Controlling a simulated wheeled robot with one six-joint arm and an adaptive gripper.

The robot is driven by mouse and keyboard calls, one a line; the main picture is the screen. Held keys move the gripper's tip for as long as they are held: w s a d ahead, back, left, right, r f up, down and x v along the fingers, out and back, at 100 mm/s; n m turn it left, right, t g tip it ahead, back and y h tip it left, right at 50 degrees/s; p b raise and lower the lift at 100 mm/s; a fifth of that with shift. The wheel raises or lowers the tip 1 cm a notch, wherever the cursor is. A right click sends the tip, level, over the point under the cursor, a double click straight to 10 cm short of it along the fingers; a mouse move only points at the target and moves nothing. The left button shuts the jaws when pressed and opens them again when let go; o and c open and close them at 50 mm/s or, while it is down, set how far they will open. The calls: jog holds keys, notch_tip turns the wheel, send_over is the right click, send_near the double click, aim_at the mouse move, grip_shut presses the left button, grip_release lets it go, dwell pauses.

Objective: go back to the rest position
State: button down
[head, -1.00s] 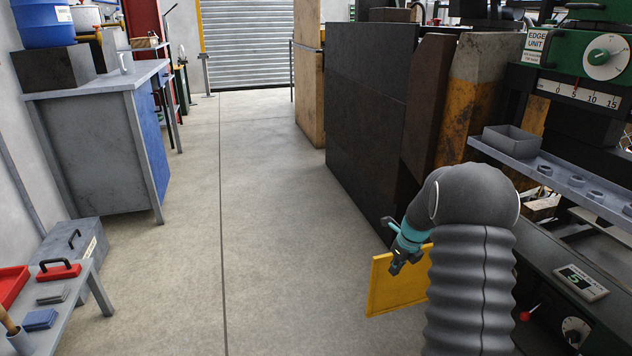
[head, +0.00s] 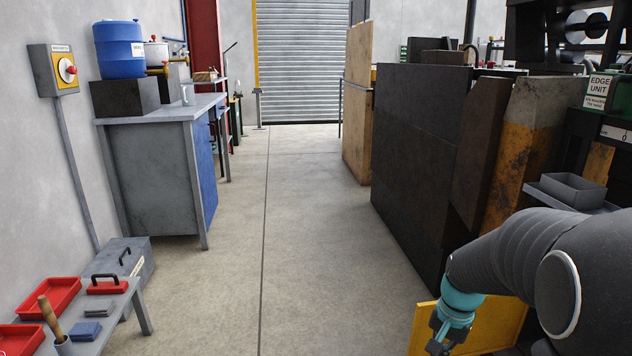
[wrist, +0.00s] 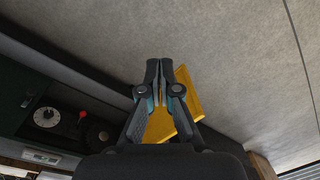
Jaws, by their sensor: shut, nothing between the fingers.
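My gripper (head: 440,345) hangs at the lower right of the head view at the end of my grey-sleeved arm, beside the machine, with its tip near the bottom edge. In the wrist view my gripper (wrist: 166,66) has its two dark fingers side by side and shut, with nothing held between them. A yellow panel (head: 493,322) stands behind my gripper in the head view. It also shows below the fingers in the wrist view (wrist: 186,100).
The dark machine housing (head: 415,150) lines the right side. A grey bench (head: 155,180) with a blue barrel (head: 119,50) stands at the left. A low table (head: 105,325) with red trays is at the lower left. The concrete floor (head: 310,230) between is clear.

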jog(key=s+a+r+n+t, duration=0.2)
jog(key=s+a+r+n, duration=0.2)
jog(key=s+r, duration=0.2)
jog(key=s+a+r+n+t, duration=0.3)
jog(key=s+a+r, duration=0.2)
jog(key=s, duration=0.6)
notch_tip(320, 180, up, 2)
jog(key=shift+s+a+r+n+h, duration=0.2)
jog(key=shift+a+n+h, duration=0.1)
jog(key=shift+n, duration=0.1)
